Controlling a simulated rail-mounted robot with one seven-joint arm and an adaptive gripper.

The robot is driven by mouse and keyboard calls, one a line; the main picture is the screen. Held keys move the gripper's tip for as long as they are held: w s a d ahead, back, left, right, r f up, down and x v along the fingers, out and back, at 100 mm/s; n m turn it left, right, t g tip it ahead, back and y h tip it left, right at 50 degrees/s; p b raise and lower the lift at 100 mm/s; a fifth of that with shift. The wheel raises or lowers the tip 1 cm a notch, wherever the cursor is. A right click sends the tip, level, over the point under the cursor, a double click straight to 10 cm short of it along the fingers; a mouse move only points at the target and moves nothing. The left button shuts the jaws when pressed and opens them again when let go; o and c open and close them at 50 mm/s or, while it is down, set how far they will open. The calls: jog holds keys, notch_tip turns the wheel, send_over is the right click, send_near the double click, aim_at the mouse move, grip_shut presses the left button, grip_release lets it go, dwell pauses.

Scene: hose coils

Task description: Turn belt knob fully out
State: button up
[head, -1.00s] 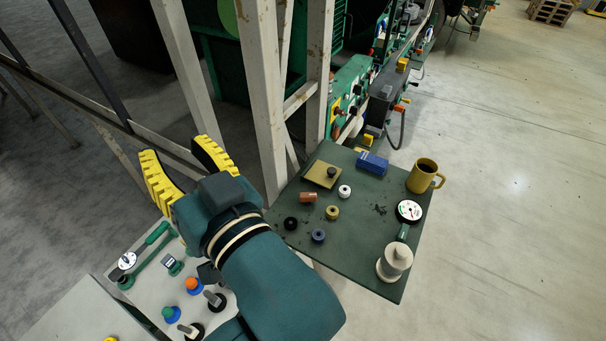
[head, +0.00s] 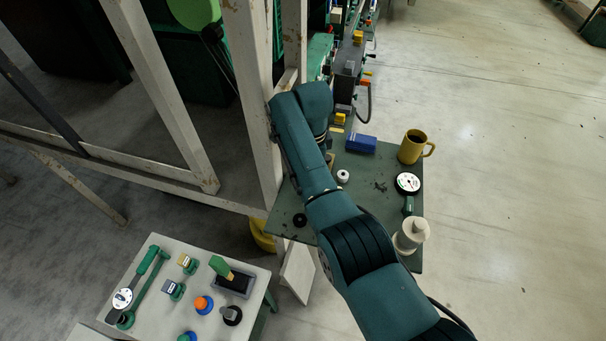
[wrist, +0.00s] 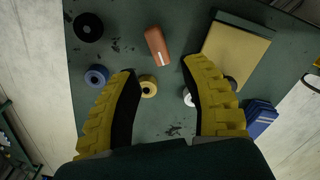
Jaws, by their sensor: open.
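No part is clearly marked as the belt knob, and I cannot tell which one it is. Knobs and switches stand on a pale panel (head: 150,310) at lower left in the head view, including an orange-and-blue knob (head: 204,304) and a black-based knob (head: 231,315). A green machine (head: 318,52) and a grey unit (head: 347,68) with yellow and orange parts are partly hidden behind my arm. My gripper (wrist: 158,72) is open and empty over the dark green table. A yellow ring (wrist: 148,87) and a copper-coloured block (wrist: 157,45) show around the gap between its fingers.
The green table (head: 383,228) also bears a mug (head: 413,147), a blue box (head: 361,144), a gauge (head: 408,183) and a cream canister (head: 410,236). A black ring (wrist: 88,27) and a blue ring (wrist: 97,75) lie left. Pale posts (head: 250,90) stand close to my arm.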

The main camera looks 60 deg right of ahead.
jog(key=shift+s+f, duration=0.2)
jog(key=shift+f, duration=0.25)
jog(key=shift+w+a+f, duration=0.1)
jog(key=shift+f, duration=0.5)
notch_tip(320, 180, down, 6)
jog(key=b, duration=0.4)
jog(key=shift+w+r+b, duration=0.1)
jog(key=shift+r+b, duration=0.1)
jog(key=shift+b, duration=0.15)
jog(key=shift+r, duration=0.2)
jog(key=shift+f, duration=0.2)
